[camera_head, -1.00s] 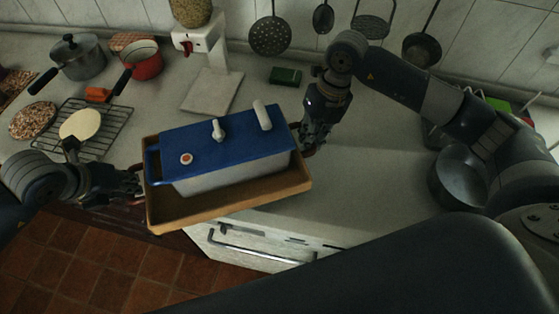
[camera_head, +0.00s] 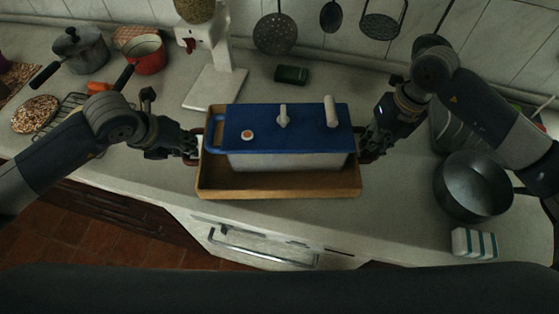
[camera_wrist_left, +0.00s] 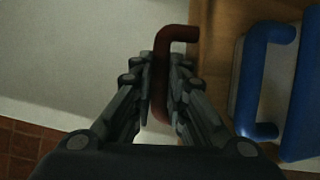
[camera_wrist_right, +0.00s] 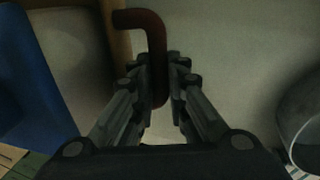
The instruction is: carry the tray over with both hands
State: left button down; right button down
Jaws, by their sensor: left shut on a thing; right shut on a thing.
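A wooden tray (camera_head: 280,185) with dark red handles at its ends is over the counter in the middle of the head view. My left gripper (camera_head: 192,147) is shut on the tray's left handle, which shows between the fingers in the left wrist view (camera_wrist_left: 163,75). My right gripper (camera_head: 366,147) is shut on the right handle, seen in the right wrist view (camera_wrist_right: 155,60). The tray looks about level. Whether its underside touches the counter cannot be told.
A dark pan (camera_head: 472,190) and a striped block (camera_head: 473,243) stand at the right. A white scale-like stand (camera_head: 213,85), a red pot (camera_head: 146,55) and a grey pot (camera_head: 80,50) are at the back left. A green box (camera_head: 291,74) lies behind the tray.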

pick_arm(q)
jog(key=shift+a+f, duration=0.1)
jog(key=shift+a, duration=0.1)
pick_arm(e)
jog(key=shift+d+f, duration=0.1)
